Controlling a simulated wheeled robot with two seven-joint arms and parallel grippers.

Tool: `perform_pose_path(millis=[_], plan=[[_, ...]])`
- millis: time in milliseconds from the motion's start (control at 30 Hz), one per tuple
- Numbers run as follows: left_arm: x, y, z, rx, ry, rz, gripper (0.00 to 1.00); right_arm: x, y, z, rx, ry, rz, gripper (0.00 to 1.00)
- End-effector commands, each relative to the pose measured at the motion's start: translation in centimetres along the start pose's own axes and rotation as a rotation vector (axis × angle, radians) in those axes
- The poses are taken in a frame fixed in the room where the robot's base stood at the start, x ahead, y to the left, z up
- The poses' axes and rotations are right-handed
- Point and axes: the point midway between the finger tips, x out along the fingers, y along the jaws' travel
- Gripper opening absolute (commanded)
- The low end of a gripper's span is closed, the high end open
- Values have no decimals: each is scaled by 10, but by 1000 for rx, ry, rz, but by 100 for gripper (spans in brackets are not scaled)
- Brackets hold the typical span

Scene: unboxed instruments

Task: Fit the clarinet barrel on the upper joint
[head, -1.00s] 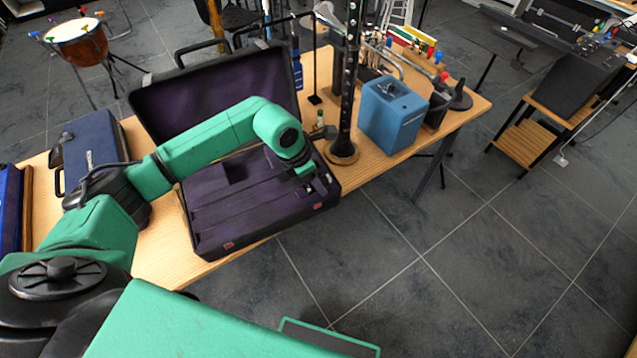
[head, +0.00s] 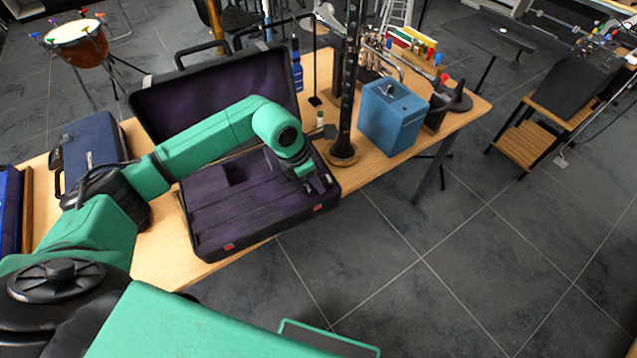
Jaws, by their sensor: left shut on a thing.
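The clarinet upper joint (head: 349,85) is a long black tube with silver keys. It stands upright on a round wooden base (head: 342,153) at the table's front edge; its top runs out of the picture. My left gripper (head: 318,187) is low over the right end of the open purple-lined case (head: 225,215), left of and nearer than the upper joint. It is shut on a small dark piece, apparently the clarinet barrel, which is mostly hidden by the fingers and hard to tell from the dark lining. My right gripper is out of view.
A blue box (head: 393,117) stands right of the upper joint. A small bottle (head: 320,119) stands behind the case's right end. The case lid (head: 215,95) is raised at the back. A closed dark blue case (head: 92,148) lies at left. Floor in front is clear.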

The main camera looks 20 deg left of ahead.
Motion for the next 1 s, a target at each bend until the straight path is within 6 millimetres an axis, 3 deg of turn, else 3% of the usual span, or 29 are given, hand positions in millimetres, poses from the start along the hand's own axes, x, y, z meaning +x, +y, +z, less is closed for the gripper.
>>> perform_pose_path(millis=[667, 1000], plan=[[-10, 0, 3, 0, 0, 0, 0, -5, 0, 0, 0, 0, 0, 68], [-26, 0, 9, 1, -1, 1, 0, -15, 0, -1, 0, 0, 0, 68]])
